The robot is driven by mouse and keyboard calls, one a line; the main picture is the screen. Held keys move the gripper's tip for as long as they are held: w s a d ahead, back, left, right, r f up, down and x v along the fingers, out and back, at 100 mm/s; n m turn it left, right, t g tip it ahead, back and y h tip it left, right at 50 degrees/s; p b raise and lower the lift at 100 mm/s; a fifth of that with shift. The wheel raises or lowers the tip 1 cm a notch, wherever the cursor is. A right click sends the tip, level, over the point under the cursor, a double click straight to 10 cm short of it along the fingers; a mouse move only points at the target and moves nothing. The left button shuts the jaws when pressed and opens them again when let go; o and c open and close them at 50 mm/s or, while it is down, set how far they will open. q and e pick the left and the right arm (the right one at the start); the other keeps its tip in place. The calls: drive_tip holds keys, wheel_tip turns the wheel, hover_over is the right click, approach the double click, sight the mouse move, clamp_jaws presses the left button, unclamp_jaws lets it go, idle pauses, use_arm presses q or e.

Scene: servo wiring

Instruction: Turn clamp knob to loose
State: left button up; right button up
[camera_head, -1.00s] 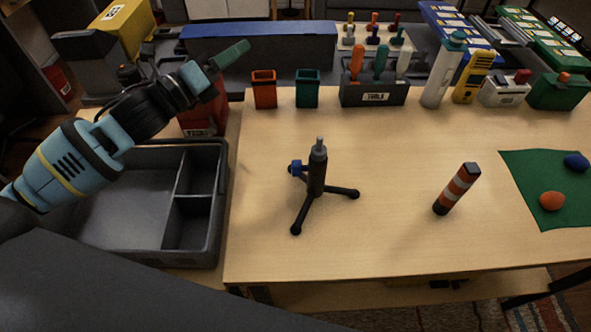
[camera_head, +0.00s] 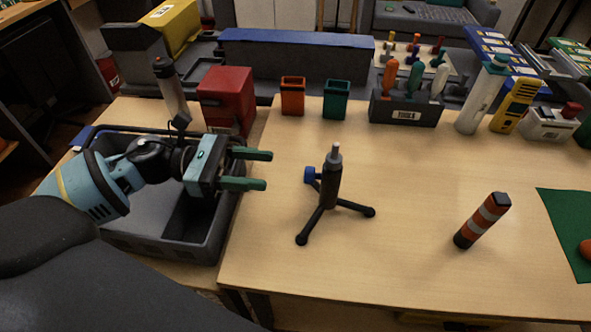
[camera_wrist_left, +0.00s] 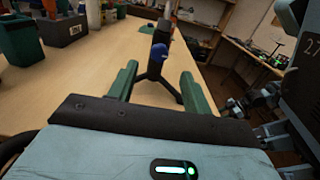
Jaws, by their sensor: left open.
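A small black tripod stand (camera_head: 328,190) with a grey tip stands upright on the wooden table. Its blue clamp knob (camera_head: 311,174) sticks out on the left side, facing my left gripper. My left gripper (camera_head: 268,170) is open and empty, left of the knob and apart from it, with its two green fingers pointing right. In the left wrist view the blue knob (camera_wrist_left: 158,54) appears beyond and between the green fingertips (camera_wrist_left: 159,72), with the tripod behind it. My right gripper is not in view.
A grey divided bin (camera_head: 207,245) lies under my left arm. A red box (camera_head: 226,95), orange and green cups and a tool holder (camera_head: 404,112) line the back. The table around the tripod is clear.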

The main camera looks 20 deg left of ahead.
sight(310, 176)
use_arm(q)
drive_tip(key=p+x, duration=0.2)
drive_tip(key=x, duration=0.5)
drive_tip(key=shift+w+d, duration=0.1)
drive_tip(key=shift+d, duration=0.05)
drive_tip(key=c, duration=1)
